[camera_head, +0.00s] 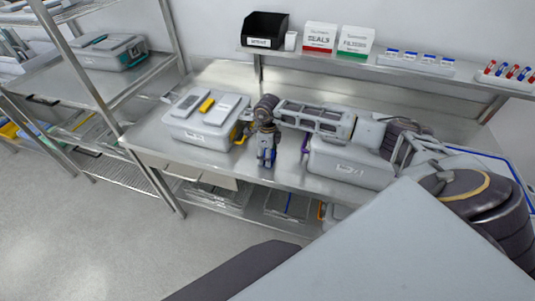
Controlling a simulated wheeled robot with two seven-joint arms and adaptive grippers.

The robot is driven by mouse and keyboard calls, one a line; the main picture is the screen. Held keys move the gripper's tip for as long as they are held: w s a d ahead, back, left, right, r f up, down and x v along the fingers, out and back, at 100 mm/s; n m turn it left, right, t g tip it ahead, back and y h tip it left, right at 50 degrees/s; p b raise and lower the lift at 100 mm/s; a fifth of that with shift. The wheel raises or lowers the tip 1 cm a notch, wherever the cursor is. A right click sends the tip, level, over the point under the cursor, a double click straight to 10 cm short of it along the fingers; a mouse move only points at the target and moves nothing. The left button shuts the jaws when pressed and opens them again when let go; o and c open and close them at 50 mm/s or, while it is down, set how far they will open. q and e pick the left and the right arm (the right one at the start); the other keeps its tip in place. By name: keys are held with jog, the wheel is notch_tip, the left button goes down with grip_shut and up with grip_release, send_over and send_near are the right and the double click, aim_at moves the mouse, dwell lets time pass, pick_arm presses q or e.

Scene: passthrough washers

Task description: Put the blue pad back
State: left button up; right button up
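My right arm reaches in from the right over the steel worktop, and my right gripper (267,155) points down close to the worktop's front part. A small patch of blue (268,162) shows at its fingertips, which may be the blue pad. It is too small to tell whether the fingers are closed on it, or whether it touches the worktop. My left gripper is not in view.
A grey lidded box (206,130) with a yellow latch stands left of the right gripper. Another grey box (350,165) stands under my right forearm. An upper shelf holds a black bin (265,30) and cartons. Steel racks (100,60) stand at the left.

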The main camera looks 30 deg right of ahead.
jog(key=o, duration=0.9)
jog(key=shift+r, duration=0.1)
notch_tip(320, 180, up, 12)
jog(key=b, duration=0.1)
dwell(0.7)
